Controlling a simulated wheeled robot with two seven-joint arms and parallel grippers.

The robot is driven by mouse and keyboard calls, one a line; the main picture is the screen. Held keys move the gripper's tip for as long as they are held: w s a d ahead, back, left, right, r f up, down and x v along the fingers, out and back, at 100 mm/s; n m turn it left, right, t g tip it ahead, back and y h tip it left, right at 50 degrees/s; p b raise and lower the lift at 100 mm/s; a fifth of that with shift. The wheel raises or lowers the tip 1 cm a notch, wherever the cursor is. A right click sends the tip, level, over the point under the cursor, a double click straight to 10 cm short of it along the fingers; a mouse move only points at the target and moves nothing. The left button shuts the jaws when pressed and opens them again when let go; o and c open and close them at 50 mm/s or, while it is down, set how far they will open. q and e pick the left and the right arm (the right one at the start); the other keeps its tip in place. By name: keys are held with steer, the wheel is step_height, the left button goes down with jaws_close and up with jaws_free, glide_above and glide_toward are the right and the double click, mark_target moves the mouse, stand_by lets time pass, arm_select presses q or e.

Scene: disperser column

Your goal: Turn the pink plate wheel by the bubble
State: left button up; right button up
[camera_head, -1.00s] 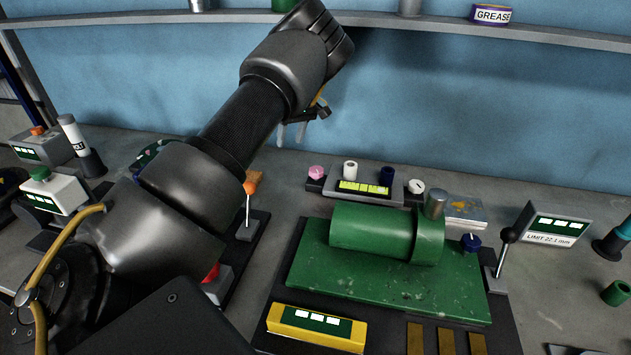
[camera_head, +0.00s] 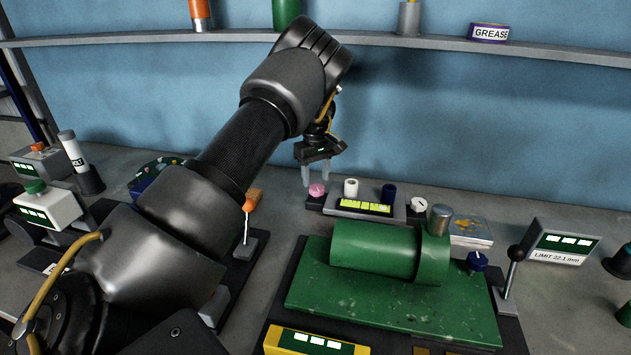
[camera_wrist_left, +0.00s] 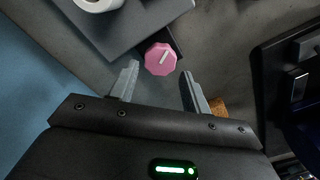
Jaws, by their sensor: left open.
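The pink plate wheel (camera_head: 317,190) is a small many-sided knob with a white pointer line, at the left end of the device with the yellow-green bubble level (camera_head: 365,206). My left gripper (camera_head: 317,174) points down at the wheel, its two pale fingers apart. In the left wrist view the wheel (camera_wrist_left: 161,59) lies just beyond the open fingertips, between their lines, and nothing is held. The bubble level is outside the left wrist view. My right gripper is not in view.
A green cylinder (camera_head: 372,249) on a green plate is in front. An orange-topped lever (camera_head: 251,200) stands left. A shelf (camera_head: 400,42) runs along the blue wall.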

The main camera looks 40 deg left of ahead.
mark_target(317, 190)
arm_select(q)
steer(key=shift+f, duration=1.45)
steer(key=shift+c, duration=0.2)
steer(key=c, duration=0.7)
steer(key=shift+o, duration=0.2)
